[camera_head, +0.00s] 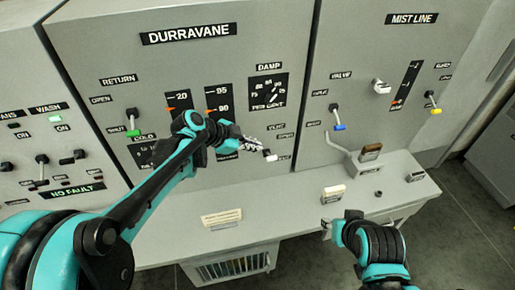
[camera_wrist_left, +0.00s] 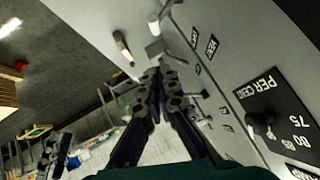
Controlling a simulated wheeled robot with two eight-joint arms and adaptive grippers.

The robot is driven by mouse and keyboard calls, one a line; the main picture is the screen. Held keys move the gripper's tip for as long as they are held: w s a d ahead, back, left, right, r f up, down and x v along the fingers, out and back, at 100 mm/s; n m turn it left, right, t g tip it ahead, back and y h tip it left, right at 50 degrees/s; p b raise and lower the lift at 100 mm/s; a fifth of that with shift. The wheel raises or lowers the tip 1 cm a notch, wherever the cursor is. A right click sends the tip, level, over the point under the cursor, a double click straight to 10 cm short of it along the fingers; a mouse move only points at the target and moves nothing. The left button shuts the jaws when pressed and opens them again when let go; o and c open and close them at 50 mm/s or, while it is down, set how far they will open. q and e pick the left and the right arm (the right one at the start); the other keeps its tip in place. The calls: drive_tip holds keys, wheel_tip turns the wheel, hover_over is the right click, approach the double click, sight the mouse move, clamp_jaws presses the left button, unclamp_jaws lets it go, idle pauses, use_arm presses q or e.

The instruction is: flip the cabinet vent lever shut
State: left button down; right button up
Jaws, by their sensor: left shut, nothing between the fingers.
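The vent lever (camera_head: 269,155) has a white tip and sits low on the DURRAVANE cabinet, below the DAMP dial. Its tip points down beside the lower small label; that label is too small to read surely. My left gripper (camera_head: 258,146) is shut and empty, its fingertips right at the lever, covering part of its shaft. I cannot tell whether they touch. In the left wrist view the shut fingertips (camera_wrist_left: 157,78) are close to the panel, and a small lever stands just beside them. My right gripper (camera_head: 328,229) is at the lower right, above the ledge front; its jaws are unclear.
The ledge (camera_head: 180,240) is mostly clear.

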use_arm(q)
hover_over(275, 158)
drive_tip(key=s+a, duration=0.2)
drive_tip(key=s, duration=0.1)
wheel_tip(275, 158, down, 5)
drive_tip(key=f, duration=0.1)
drive_tip(key=w+f+b, duration=0.1)
drive_tip(key=f, duration=0.2)
drive_tip(key=shift+w+a+f, duration=0.1)
drive_tip(key=shift+w+a, duration=0.1)
drive_tip(key=shift+w, duration=0.1)
drive_tip(key=shift+s+f+t+b, duration=0.25)
drive_tip(key=shift+s+t+b, duration=0.05)
drive_tip(key=shift+b, duration=0.4)
